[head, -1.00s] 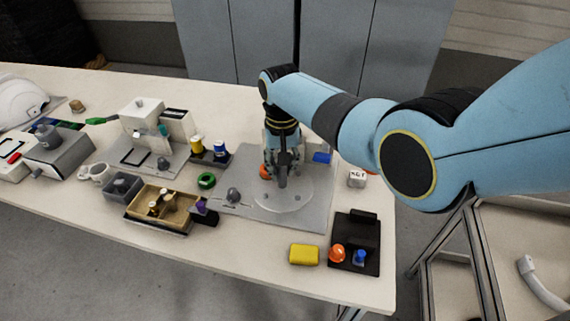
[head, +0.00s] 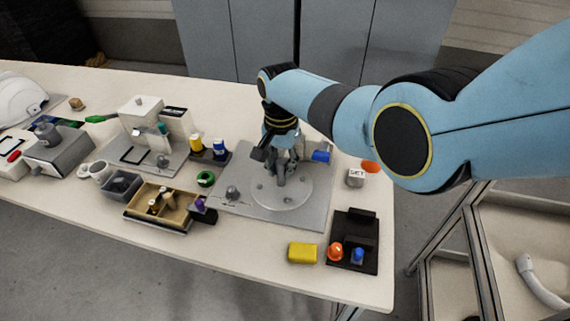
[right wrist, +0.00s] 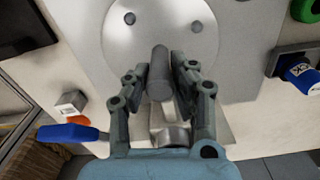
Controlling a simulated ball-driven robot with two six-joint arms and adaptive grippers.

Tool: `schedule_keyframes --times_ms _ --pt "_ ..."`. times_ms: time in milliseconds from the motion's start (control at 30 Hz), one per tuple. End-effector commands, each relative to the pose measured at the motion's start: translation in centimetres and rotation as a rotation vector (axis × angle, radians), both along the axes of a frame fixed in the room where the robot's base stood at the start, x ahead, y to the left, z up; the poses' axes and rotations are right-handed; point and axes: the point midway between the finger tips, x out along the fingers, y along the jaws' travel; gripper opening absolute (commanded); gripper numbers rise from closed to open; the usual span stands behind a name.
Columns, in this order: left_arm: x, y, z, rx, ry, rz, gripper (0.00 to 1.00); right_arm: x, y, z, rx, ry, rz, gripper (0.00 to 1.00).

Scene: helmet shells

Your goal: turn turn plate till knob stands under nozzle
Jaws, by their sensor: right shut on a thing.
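The round, light grey turn plate (head: 295,194) lies on a grey base board and also shows in the right wrist view (right wrist: 165,28). My right gripper (head: 278,178) stands over the plate's far part, shut on an upright grey post that I take for the knob (right wrist: 160,72). In the right wrist view its fingers (right wrist: 160,82) lie on both sides of the post. A pale block (right wrist: 168,130) lies behind the post, close to the fingers. I cannot make out the nozzle surely; the gripper and arm cover that area. My left gripper is out of view.
A grey peg (head: 232,192) stands on the base board left of the plate.

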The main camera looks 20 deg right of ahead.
Motion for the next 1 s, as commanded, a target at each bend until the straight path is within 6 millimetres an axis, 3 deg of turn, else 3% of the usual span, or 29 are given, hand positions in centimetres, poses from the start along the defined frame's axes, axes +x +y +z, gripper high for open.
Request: schedule_keyframes --times_ms 1000 --pt "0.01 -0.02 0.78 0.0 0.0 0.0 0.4 0.12 0.21 0.07 0.0 -0.001 -0.431 0.0"
